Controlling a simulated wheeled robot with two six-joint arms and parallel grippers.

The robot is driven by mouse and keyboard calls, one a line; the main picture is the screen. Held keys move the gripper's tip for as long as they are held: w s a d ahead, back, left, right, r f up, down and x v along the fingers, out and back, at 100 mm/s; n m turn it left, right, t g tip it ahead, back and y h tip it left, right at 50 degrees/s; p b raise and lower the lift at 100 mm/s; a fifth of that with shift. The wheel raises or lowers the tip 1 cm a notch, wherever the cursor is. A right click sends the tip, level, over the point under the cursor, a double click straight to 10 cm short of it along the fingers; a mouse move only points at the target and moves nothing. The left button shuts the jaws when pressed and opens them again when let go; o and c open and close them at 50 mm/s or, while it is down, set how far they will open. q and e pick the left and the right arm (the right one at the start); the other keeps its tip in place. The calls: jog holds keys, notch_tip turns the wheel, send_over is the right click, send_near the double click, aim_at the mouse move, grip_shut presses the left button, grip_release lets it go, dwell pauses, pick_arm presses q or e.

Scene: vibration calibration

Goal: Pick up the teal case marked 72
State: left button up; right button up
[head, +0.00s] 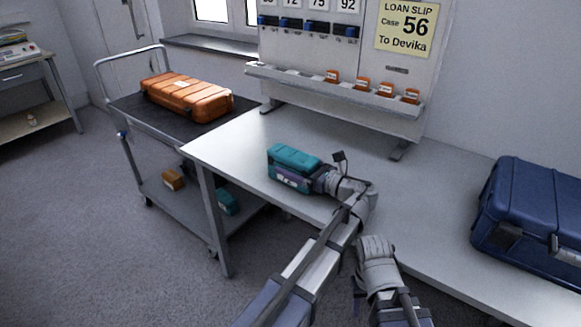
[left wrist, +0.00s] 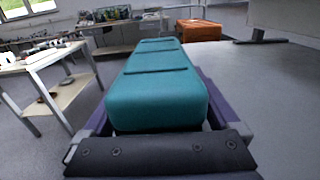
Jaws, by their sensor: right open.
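The teal case (head: 295,158) is at the left part of the grey worktable (head: 235,150). I cannot read a number on it. My left gripper (head: 296,176) reaches it from the right, with one purple finger along its near side. In the left wrist view the teal case (left wrist: 155,90) lies lengthwise between both fingers, close against them, and the gripper looks shut on it. I cannot tell whether its underside is touching the table. My right gripper (head: 375,243) is open and empty by the table's front edge.
A cart (head: 125,103) left of the table carries an orange case (head: 187,97) on top, with small boxes on its lower shelf. A large blue case (head: 535,220) stands at the table's right.

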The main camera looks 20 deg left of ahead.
pick_arm(q)
grip_shut()
dwell(0.6)
